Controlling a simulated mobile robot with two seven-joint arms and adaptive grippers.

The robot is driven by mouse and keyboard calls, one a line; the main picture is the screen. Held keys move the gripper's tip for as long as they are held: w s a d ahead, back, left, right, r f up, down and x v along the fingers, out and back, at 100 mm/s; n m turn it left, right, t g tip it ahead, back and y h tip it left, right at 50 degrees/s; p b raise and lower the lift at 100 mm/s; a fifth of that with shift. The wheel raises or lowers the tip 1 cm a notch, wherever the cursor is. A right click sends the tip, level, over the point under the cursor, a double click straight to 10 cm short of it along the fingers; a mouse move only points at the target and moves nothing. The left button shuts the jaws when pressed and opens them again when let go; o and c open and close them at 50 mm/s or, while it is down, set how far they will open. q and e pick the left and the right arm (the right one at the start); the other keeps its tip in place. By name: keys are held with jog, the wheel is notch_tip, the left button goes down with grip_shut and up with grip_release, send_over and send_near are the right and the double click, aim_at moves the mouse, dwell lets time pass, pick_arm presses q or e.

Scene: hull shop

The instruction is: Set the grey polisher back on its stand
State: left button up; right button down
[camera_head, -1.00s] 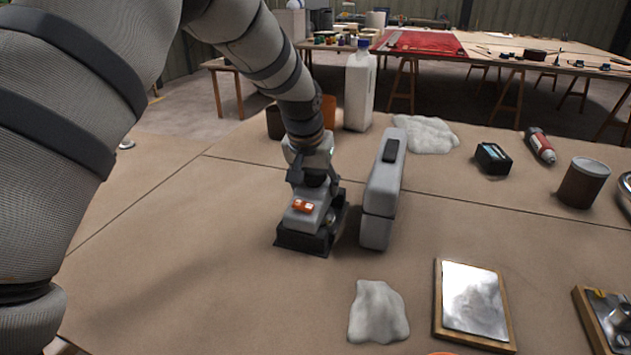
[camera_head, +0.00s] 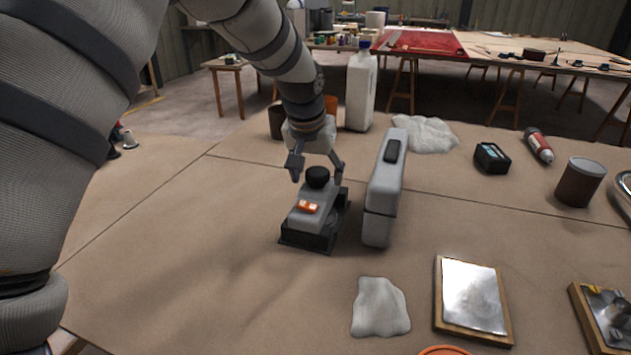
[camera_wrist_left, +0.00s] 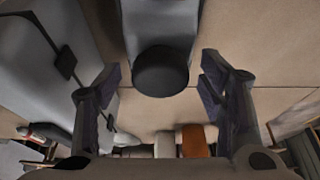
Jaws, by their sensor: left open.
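The grey polisher (camera_head: 309,208) has an orange switch and a round black knob (camera_head: 318,177) on top. It sits upright on a low black rectangular stand (camera_head: 308,241) on the bench. My left gripper (camera_head: 316,170) is open just above the polisher, its fingers on either side of the knob and apart from it. The left wrist view shows the knob (camera_wrist_left: 162,72) and part of the grey body (camera_wrist_left: 160,22) between the spread fingers (camera_wrist_left: 160,85). The polisher's underside is hidden in the stand.
A tall grey case (camera_head: 385,190) stands close to the right of the stand. A white bottle (camera_head: 360,92) and dark and orange containers are behind. A white cloth (camera_head: 380,308) and a framed metal plate (camera_head: 472,295) lie in front. The bench to the left is clear.

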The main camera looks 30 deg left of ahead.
aim_at(313, 195)
pick_arm(q)
jog(key=v, duration=0.6)
jog(key=shift+s+r, duration=0.3)
